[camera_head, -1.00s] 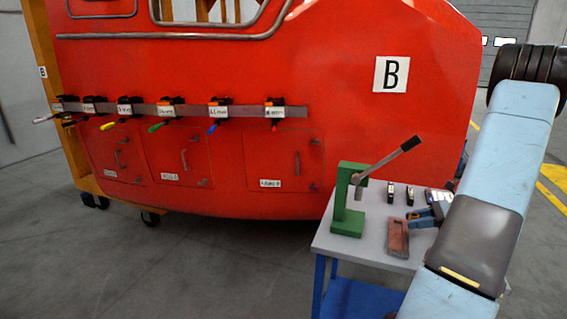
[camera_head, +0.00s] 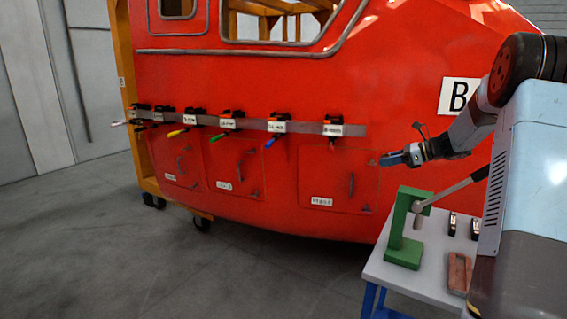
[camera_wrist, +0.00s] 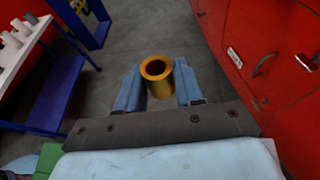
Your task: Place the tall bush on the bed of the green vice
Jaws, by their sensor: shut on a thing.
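The bush (camera_wrist: 161,88) is a gold, hollow cylinder, seen in the wrist view with its open end towards the camera. My gripper (camera_wrist: 158,74) is shut on it, one blue finger on each side. In the head view my gripper (camera_head: 393,158) is up in front of the red nosecone, above and left of the green vice; the bush cannot be made out there. The green vice (camera_head: 398,225) is a press-like frame with a flat bed (camera_head: 403,252) and a lever, standing on the table's left part. Its bed looks empty.
The grey table (camera_head: 388,273) also holds a reddish-brown block (camera_head: 459,272) and small dark items (camera_head: 452,224). My arm hides its right side. The red nosecone (camera_head: 290,80) with a rail of clamps stands close behind. Floor on the left is free.

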